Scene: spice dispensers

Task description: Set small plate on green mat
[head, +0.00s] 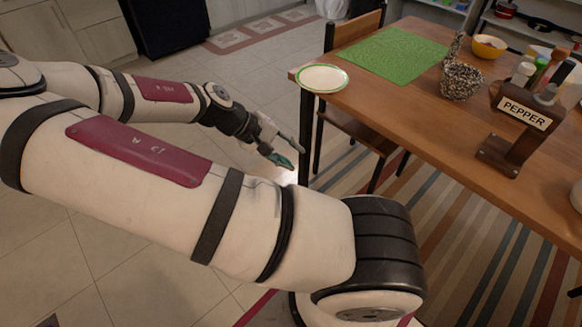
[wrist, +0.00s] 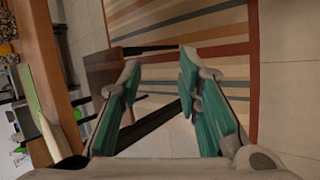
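The small plate (head: 322,78), white with a green rim, lies flat on the near left corner of the wooden table in the head view. The green mat (head: 395,52) lies flat behind and to the right of it. The plate is beside the mat, not on it. My gripper (head: 283,150) is off the table's left corner, lower in the picture than the plate and apart from it. In the wrist view my gripper (wrist: 160,72) has its two green-padded fingers spread, with nothing held between them.
The wooden table (head: 440,120) carries a speckled grey ornament (head: 461,80), a yellow bowl (head: 488,47) and a PEPPER dispenser stand (head: 517,125). A wooden chair (head: 355,30) stands at the table's far left side. Striped rug and tiled floor lie below.

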